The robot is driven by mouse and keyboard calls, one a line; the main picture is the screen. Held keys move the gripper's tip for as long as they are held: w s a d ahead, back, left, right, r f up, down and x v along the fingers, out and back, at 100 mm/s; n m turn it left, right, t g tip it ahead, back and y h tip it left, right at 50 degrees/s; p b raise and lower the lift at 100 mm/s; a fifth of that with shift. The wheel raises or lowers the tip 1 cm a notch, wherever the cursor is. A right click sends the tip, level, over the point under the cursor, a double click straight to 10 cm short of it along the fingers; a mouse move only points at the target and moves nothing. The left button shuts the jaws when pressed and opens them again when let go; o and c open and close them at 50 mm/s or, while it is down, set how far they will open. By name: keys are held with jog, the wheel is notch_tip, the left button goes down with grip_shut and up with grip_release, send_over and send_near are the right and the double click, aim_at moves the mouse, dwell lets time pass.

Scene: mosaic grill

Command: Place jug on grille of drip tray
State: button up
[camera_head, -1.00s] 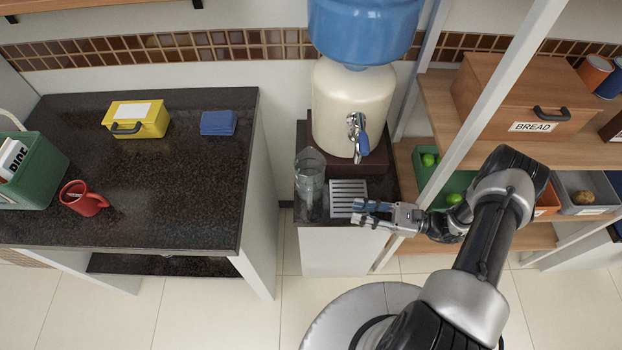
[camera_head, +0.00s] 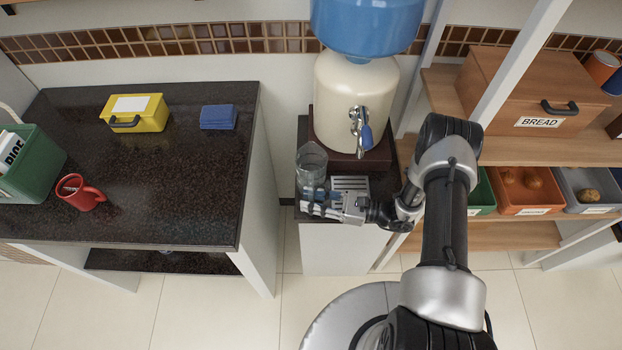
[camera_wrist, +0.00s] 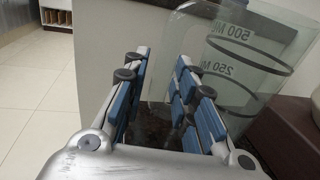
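The jug (camera_head: 312,160) is clear glass and stands upright on the dark stand at the left of the drip tray. In the wrist view the jug (camera_wrist: 265,65) shows measuring marks, mostly to the right of and beyond the fingers. The grille of the drip tray (camera_head: 351,182) is pale and slatted, below the dispenser tap. My gripper (camera_head: 312,202) is in front of the jug and hides its lower part and the near part of the grille. The wrist view shows its blue-padded fingers (camera_wrist: 160,75) apart. Whether part of the jug lies between them is unclear.
The water dispenser (camera_head: 352,95) with its tap (camera_head: 360,128) stands behind the grille. The dark counter (camera_head: 170,170) at left holds a red mug (camera_head: 80,193), yellow box (camera_head: 136,112) and green crate (camera_head: 35,170). Wooden shelves with a bread box (camera_head: 530,90) stand at right.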

jog(key=shift+a, duration=0.1)
jog(key=shift+c, duration=0.5)
grip_shut()
